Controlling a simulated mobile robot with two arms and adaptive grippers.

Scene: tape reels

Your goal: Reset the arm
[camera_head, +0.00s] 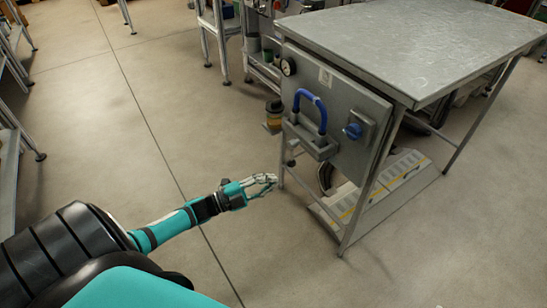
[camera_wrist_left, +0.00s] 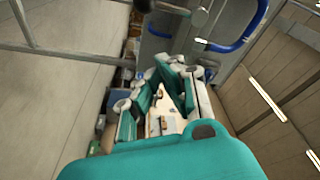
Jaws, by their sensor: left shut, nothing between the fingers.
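My left arm reaches in from the lower left in the head view. Its gripper (camera_head: 265,183) is in front of the left side of the metal table, over open floor, shut and empty. In the left wrist view the gripper's white and teal fingers (camera_wrist_left: 172,75) are folded together with nothing between them. My right gripper is in neither view.
Concrete floor (camera_head: 110,130) is clear at the left and middle.

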